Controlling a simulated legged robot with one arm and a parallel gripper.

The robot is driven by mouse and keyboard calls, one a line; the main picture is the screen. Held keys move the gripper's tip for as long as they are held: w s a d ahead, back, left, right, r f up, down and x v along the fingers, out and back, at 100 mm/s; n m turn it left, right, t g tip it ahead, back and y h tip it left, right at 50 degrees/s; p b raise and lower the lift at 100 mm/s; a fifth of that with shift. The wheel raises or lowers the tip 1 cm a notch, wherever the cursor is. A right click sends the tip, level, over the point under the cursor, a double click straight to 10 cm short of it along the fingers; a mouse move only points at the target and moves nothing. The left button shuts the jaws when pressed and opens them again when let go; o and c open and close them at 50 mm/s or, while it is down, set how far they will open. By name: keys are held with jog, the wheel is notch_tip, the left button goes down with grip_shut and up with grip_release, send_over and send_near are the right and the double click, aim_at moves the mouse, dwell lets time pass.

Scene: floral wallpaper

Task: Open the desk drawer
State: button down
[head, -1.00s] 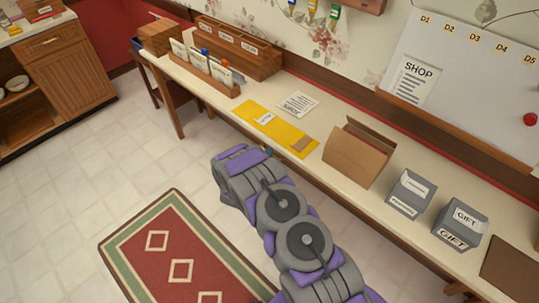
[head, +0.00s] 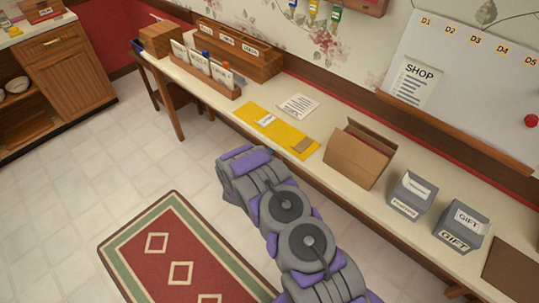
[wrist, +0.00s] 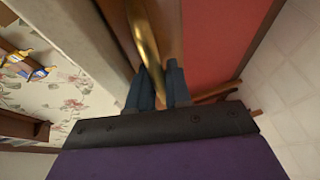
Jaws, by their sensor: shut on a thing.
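The desk (head: 325,122) is a long cream-topped table with brown wooden edges along the wall in the head view. In the wrist view, a curved brass handle (wrist: 145,35) runs down between the dark blue fingers of my gripper (wrist: 159,88), which are closed around it. The brown wooden drawer front (wrist: 173,22) shows beside the handle. In the head view my arm reaches to the desk's front edge and hides the drawer, the handle and my fingers. I cannot tell how far the drawer stands out.
A cardboard box (head: 358,154), grey gift boxes (head: 460,227) and a yellow mat (head: 262,121) sit on the desk. A wooden cabinet (head: 73,75) stands at the far left. A red rug (head: 160,268) lies beside my arm; tiled floor left of it is clear.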

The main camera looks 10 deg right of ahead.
jog(key=shift+s+f, duration=0.1)
jog(key=shift+f, duration=0.05)
jog(key=s+a+p, duration=0.5)
jog(key=s+a, duration=0.7)
jog(key=a, duration=0.4)
jog(key=shift+s+a+f, duration=0.15)
jog(key=shift+s+a, duration=0.1)
jog(key=c, duration=1.4)
grip_release()
jog(key=shift+w, duration=0.1)
jog(key=shift+w+a+r, duration=0.1)
jog(key=shift+a+r, duration=0.05)
jog(key=shift+r, duration=0.05)
jog(key=p+v, duration=0.2)
jog(key=v, duration=1.5)
jog(key=shift+a, duration=0.15)
